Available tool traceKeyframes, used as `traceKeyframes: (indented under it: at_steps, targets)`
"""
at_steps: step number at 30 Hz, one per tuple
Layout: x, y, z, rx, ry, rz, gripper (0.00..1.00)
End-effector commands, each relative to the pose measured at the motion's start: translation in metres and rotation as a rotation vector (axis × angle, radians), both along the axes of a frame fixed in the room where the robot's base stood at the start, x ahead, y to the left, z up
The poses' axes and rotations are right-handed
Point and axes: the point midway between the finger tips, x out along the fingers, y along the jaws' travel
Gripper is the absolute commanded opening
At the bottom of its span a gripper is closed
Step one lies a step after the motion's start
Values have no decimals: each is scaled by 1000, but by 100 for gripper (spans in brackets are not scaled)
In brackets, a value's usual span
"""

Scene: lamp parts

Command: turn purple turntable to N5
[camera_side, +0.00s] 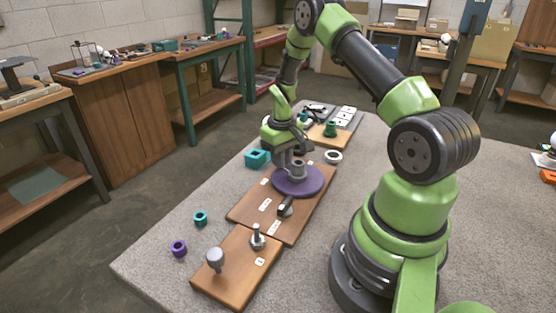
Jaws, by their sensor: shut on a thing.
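The purple turntable (298,182) is a round disc lying on a wooden board (252,212) near the middle of the table. A grey upright piece stands on the disc's middle. My gripper (297,160) points down over the disc and is shut on this grey piece. The fingers hide part of it. White labels (265,205) lie on the board around the disc, but their writing is too small to read. A dark handle-like part (286,206) sits on the board in front of the disc.
A teal square block (257,158) and a white ring (333,157) lie beside the board. A front board (237,265) holds a grey knob and a bolt. Teal and purple rings (178,248) lie to its left. The table's right side is clear.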

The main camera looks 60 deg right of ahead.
Motion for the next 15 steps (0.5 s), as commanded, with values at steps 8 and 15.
traceKeyframes:
  at_steps: [8,15]
  targets:
    - [-8,-14,0,2,4,-265,0]
    - [-17,-23,0,2,4,-492,0]
